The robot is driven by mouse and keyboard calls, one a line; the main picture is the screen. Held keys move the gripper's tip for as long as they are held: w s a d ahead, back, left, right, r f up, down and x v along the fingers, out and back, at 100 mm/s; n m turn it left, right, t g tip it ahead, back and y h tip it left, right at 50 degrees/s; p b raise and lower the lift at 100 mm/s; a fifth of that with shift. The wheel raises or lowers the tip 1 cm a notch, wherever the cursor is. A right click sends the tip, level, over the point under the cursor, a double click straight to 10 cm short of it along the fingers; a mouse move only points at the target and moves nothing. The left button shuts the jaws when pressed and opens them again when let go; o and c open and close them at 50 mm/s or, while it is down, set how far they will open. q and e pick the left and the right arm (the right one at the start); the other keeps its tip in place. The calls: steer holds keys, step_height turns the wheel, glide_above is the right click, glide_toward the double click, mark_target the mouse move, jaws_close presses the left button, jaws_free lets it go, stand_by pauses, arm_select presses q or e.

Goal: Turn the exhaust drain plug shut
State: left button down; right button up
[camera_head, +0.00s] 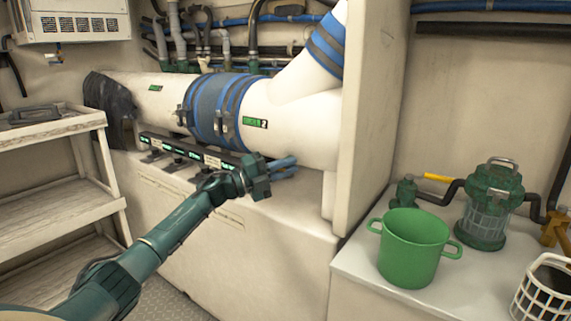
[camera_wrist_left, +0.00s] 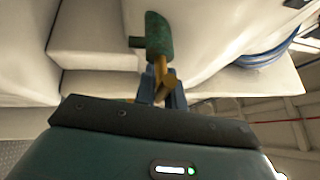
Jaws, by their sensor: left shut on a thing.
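The exhaust drain plug (camera_wrist_left: 158,37) shows in the left wrist view as a green fitting under the white exhaust pipe, with a brass-coloured part (camera_wrist_left: 161,73) reaching down from it. My left gripper (camera_head: 287,166) is below the right part of the pipe, over the ledge. In the left wrist view its blue fingers (camera_wrist_left: 171,96) are shut on the brass-coloured part of the plug. The plug cannot be made out in the head view, and the fingers partly cover it in the wrist view. My right gripper is not in view.
The white exhaust pipe (camera_head: 287,120) has blue clamped sleeves (camera_head: 208,108). A dark label rail (camera_head: 190,151) runs below it. A green pot (camera_head: 410,250), a green strainer (camera_head: 488,205) and a white basket (camera_head: 543,292) stand on the right counter, beyond an upright panel (camera_head: 367,110). Shelves (camera_head: 55,200) stand left.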

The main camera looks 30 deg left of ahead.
arm_select(q)
steer(key=shift+a+r+m, duration=0.1)
steer(key=shift+r+m, duration=0.05)
steer(key=shift+m, duration=0.15)
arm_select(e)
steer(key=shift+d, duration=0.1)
arm_select(q)
steer(key=c, duration=1.5)
jaws_free()
steer(key=v, duration=1.3)
steer(key=shift+p, duration=0.45)
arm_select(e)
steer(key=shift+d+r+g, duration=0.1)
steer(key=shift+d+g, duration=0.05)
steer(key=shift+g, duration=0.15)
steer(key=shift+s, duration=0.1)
